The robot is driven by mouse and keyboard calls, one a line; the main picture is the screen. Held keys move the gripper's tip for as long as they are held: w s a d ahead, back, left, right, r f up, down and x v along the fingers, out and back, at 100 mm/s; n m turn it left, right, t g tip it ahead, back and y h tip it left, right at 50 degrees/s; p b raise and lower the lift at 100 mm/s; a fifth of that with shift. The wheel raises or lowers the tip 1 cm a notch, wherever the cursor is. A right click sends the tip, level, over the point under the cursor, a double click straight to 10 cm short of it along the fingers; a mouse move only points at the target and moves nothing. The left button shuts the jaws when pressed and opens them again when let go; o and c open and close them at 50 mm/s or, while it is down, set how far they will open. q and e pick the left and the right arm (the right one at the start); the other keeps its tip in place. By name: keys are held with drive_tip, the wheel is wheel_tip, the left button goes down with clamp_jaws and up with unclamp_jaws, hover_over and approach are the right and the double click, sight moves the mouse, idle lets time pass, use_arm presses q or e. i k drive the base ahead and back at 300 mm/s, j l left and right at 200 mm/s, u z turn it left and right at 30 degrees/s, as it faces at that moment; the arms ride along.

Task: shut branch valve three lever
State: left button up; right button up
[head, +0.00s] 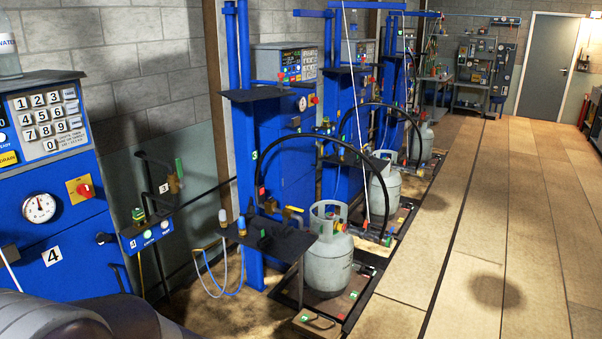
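A brass valve with an upright green lever (179,168) sits on a dark pipe at the left wall, above a small tag reading 3 (164,188). This looks like branch valve three, though its orientation to the pipe is hard to tell at this size. Station three (254,155) also carries a brass valve with an orange handle (292,210) beside its gas cylinder (328,250). Neither of my grippers is in view. Only a grey part of my arm shows at the bottom left.
A blue cabinet marked 4 (52,256), with keypad and gauge, stands close at the left. A dark shelf (270,240) juts out at station three. More blue stations line the wall behind. The wooden floor (480,220) on the right is clear.

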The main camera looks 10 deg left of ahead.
sight(182, 186)
drive_tip(key=i+u, duration=0.85)
drive_tip(key=i+l+u, duration=0.25)
drive_tip(key=u, duration=0.15)
